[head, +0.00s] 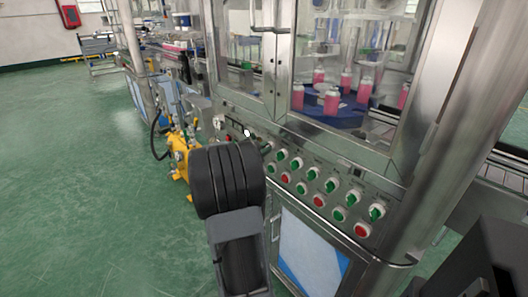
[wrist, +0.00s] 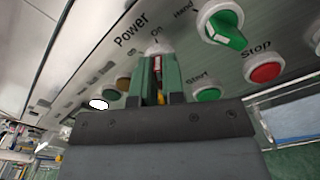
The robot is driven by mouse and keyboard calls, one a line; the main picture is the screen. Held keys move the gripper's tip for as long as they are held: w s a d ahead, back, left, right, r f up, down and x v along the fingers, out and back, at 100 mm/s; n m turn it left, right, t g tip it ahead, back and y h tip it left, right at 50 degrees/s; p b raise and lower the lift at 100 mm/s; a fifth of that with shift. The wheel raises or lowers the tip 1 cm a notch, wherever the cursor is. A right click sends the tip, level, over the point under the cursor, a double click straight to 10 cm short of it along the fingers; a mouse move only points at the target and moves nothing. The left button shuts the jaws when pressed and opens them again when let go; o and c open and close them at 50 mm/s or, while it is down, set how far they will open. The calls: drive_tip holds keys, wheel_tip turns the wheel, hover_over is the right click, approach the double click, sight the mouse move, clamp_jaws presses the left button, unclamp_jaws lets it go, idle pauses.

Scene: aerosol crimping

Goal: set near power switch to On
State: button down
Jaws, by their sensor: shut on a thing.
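The power switch (wrist: 158,47) shows in the wrist view as a pale round base under the printed words "Power" and "On". My gripper (wrist: 159,72) has its two green fingers shut on the switch's knob. The fingers hide most of the knob, so its exact pointing direction cannot be read. In the head view my black wrist covers the fingers and this switch.
A green hand switch (wrist: 226,30), a green start button (wrist: 207,94) and a red stop button (wrist: 264,72) sit close to the right. A white lamp (wrist: 98,104) lies left. Glass doors (head: 345,60) rise above the panel; open green floor (head: 80,190) lies left.

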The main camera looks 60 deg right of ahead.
idle(0.3)
drive_tip(key=c, duration=1.2)
unclamp_jaws()
drive_tip(key=p+v, duration=0.1)
drive_tip(key=v, duration=1.3)
drive_tip(key=shift+d, duration=0.1)
